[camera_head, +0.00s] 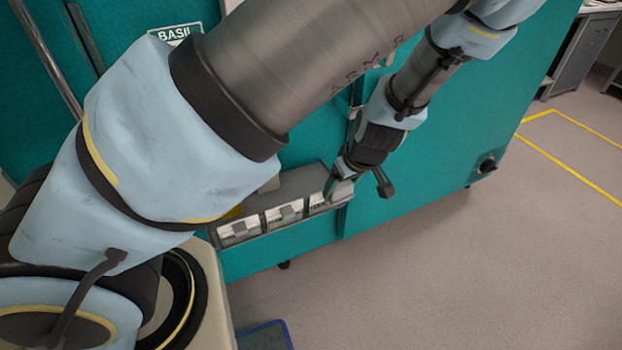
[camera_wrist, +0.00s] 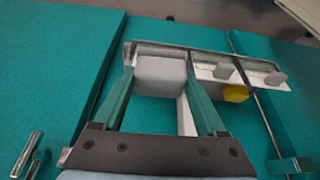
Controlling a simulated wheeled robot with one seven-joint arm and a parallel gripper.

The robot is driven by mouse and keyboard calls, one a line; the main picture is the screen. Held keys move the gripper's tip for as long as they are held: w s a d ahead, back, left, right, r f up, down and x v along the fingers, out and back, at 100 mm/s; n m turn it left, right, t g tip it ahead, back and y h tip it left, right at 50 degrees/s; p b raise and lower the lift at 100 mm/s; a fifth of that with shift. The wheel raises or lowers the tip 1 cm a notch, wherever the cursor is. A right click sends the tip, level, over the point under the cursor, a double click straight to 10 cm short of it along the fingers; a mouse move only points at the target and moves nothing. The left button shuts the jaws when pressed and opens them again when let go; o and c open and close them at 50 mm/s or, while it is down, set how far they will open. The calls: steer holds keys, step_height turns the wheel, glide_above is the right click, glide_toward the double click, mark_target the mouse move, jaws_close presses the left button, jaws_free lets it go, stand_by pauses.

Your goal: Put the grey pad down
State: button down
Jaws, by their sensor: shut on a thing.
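The grey pad (camera_wrist: 160,76) is a light grey block in the wrist view. It sits between the two fingers of my gripper (camera_wrist: 161,84), which is shut on it. The pad is at the left end of a grey rack (camera_wrist: 208,56) fixed to the teal cabinet front. I cannot tell whether the pad rests on the rack or is just above it. In the head view my gripper (camera_head: 356,185) is at the right end of the rack (camera_head: 283,190), and the pad is mostly hidden by the fingers.
Other compartments of the rack hold pale pieces (camera_wrist: 224,71). A yellow block (camera_wrist: 236,94) is beside them. The teal cabinet (camera_head: 440,120) stands close behind the rack. A blue-edged mat (camera_head: 265,336) lies on the floor; open floor is to the right.

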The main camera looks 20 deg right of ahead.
steer(key=p, duration=0.2)
glide_above(309, 184)
steer(key=f, duration=0.4)
steer(key=s+f, duration=0.1)
steer(key=f, duration=0.1)
steer(key=shift+d, duration=0.2)
steer(key=shift+f+p, duration=0.6)
steer(key=shift+f, duration=2.05)
steer(key=shift+c, duration=0.6)
jaws_free()
steer(key=shift+a, duration=0.1)
steer(key=shift+o, duration=0.6)
steer(key=shift+f, duration=0.15)
steer(key=shift+f+b, duration=0.2)
steer(key=shift+b, duration=0.15)
steer(key=w+b+v, duration=0.1)
steer(key=v, duration=1)
steer(key=shift+r, duration=0.25)
steer(key=shift+s, duration=0.15)
